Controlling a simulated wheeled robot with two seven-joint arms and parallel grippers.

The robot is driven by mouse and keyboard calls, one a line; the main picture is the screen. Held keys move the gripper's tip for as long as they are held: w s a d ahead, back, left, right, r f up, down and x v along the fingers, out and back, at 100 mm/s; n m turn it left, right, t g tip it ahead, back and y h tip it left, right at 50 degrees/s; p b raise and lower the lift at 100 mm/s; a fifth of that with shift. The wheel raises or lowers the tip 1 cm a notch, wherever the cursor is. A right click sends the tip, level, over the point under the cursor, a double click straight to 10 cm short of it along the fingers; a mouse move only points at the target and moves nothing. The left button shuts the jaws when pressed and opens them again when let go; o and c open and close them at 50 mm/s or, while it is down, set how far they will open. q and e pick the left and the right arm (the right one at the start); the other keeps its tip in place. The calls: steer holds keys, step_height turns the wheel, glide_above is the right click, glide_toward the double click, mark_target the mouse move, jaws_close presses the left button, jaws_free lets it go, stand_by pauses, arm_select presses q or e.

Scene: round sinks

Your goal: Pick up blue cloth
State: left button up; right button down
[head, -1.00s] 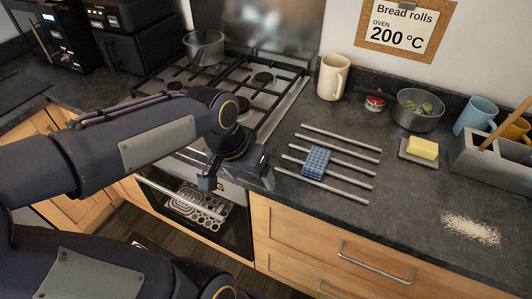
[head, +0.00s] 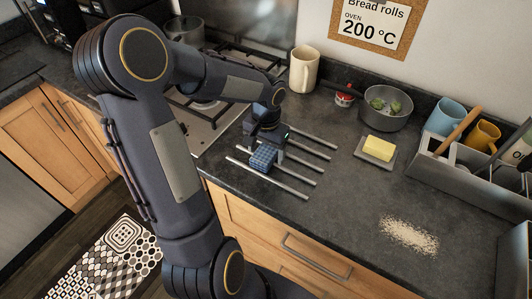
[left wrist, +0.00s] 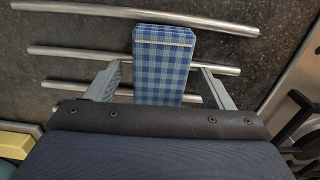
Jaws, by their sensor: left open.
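The blue cloth (head: 263,157) is a folded, blue-checked block lying on the metal bars set in the counter. It also shows in the left wrist view (left wrist: 163,65). My left gripper (head: 262,148) is directly over the cloth, pointing down, and partly hides it in the head view. In the left wrist view its two fingers (left wrist: 161,85) are open, one on each side of the cloth, with gaps between fingers and cloth. My right gripper does not show.
Several metal bars (head: 272,180) run across the dark counter around the cloth. The gas hob (head: 205,125) is to the left. A cream mug (head: 303,70), a metal pan (head: 388,108) and a butter dish (head: 363,155) stand behind and right. Spilled crumbs (head: 409,235) lie at right.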

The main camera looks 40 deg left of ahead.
mark_target(264, 153)
arm_select(q)
steer(key=shift+f, duration=0.25)
steer(key=c, duration=1)
steer(key=shift+r, duration=0.1)
steer(key=shift+r, duration=0.6)
steer(key=r, duration=0.2)
steer(key=shift+s+r, duration=0.3)
steer(key=shift+s, duration=0.05)
steer(key=s+r, duration=0.3)
steer(key=s, duration=0.1)
steer(key=s+r+b, duration=0.1)
steer(key=s+r, duration=0.2)
steer(key=s, duration=0.2)
steer(key=s+a+r+b, duration=0.1)
steer(key=s+r, duration=0.2)
steer(key=s, duration=0.1)
steer(key=shift+s, duration=0.2)
